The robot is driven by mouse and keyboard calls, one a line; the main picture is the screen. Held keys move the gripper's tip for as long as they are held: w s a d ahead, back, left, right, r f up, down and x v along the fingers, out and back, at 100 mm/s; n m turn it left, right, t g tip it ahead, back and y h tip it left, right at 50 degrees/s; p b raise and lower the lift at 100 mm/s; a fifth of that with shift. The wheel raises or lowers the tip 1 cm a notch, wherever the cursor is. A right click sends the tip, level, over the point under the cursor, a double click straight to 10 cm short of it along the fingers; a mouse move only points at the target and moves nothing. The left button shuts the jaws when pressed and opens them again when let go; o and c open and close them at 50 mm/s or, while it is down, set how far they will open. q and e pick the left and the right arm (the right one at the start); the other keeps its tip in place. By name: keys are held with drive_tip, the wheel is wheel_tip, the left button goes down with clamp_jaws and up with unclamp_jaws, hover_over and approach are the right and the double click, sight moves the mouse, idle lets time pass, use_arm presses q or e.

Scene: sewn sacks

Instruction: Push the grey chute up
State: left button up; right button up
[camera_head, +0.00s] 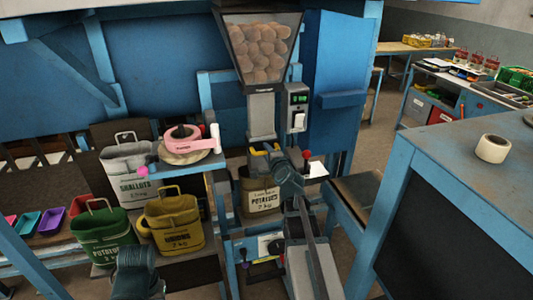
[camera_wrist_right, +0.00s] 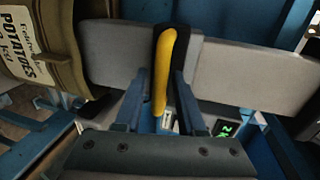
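The grey chute (camera_head: 261,115) hangs below the glass-fronted hopper of potatoes (camera_head: 263,52). A yellow handle (camera_head: 258,151) shows at its lower end. In the right wrist view, the grey chute (camera_wrist_right: 115,45) lies across the picture, with the yellow handle (camera_wrist_right: 165,65) on a black mount. My right gripper (camera_head: 276,153) is at the handle. In the right wrist view, the fingers of my right gripper (camera_wrist_right: 162,85) stand on both sides of the handle; I cannot tell whether they press on it. A dark part of my left arm shows at the bottom left; its fingers do not show.
A potato sack (camera_head: 260,193) stands open under the chute. A scale display (camera_head: 298,98) is right of the chute. A blue bench (camera_head: 455,165) stands right.

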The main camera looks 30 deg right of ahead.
clamp_jaws()
idle(1.2)
